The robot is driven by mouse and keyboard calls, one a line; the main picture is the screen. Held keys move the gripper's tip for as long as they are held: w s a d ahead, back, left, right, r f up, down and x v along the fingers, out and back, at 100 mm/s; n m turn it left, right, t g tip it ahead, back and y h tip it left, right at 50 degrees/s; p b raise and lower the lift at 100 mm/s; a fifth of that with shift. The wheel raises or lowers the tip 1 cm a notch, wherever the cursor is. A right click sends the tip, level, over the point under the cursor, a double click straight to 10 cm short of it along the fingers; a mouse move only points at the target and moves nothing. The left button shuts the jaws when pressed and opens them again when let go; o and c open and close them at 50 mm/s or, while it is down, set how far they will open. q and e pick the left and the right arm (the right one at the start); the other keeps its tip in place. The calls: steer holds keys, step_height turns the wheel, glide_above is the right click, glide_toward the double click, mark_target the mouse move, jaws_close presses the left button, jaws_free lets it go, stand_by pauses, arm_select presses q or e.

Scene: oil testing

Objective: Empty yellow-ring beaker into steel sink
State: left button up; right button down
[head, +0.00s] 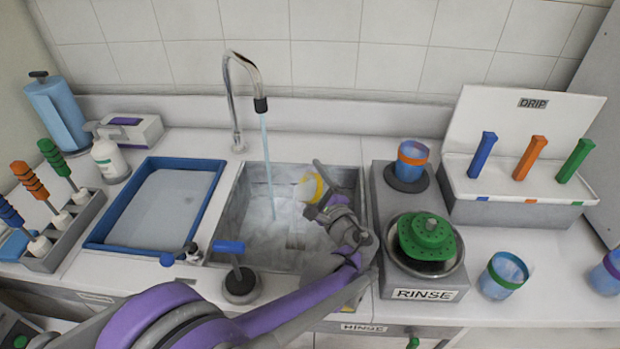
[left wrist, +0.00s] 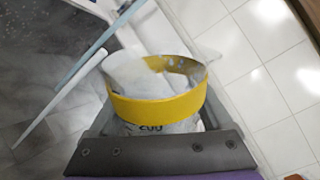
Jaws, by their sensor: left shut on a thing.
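The yellow-ring beaker (head: 309,187) is above the steel sink (head: 232,205), near its right side. It is tilted, with the yellow ring nearly on edge and facing left. My left gripper (head: 325,196) is shut on the beaker, reaching over the sink from the front. In the left wrist view the beaker (left wrist: 155,110) fills the middle, with its yellow band and dark markings below. Whitish shapes show inside its mouth; I cannot tell whether they are liquid. My right gripper is in neither view.
Water runs from the tap (head: 245,75) into the sink, left of the beaker. A blue-handled valve (head: 240,280) stands at the sink's front edge. A blue-rimmed tray (head: 160,205) is left; the RINSE unit (head: 385,270), with an orange-ring beaker (head: 411,160), is right. A green-ring beaker (head: 503,275) stands further right.

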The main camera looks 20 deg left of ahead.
arm_select(q)
steer(key=shift+s+a+r+n+p, duration=0.2)
steer(key=shift+r+n+p, duration=0.2)
steer(key=shift+n, duration=0.75)
steer(key=shift+s+a+r+n+p, duration=0.15)
steer(key=shift+r+n+p, duration=0.25)
steer(key=shift+n, duration=0.8)
steer(key=shift+s+a+r+n+p, duration=0.2)
steer(key=shift+r+n+p, duration=0.2)
steer(key=shift+n, duration=0.75)
steer(key=shift+s+a+r+n+p, duration=0.25)
steer(key=shift+n+p, duration=0.15)
steer(key=shift+n, duration=0.5)
steer(key=shift+s+a+r+n+p, duration=0.25)
steer(key=shift+n+p, duration=0.15)
steer(key=shift+n, duration=0.5)
step_height(320, 180, up, 6)
steer(key=m+p, duration=0.2)
steer(key=m, duration=0.9)
glide_above(302, 175)
steer(key=m, duration=0.7)
steer(key=m+b, duration=0.1)
steer(key=m, duration=0.3)
steer(key=shift+w+a+r, duration=0.25)
steer(key=shift+w+a, duration=0.05)
steer(key=shift+w, duration=0.05)
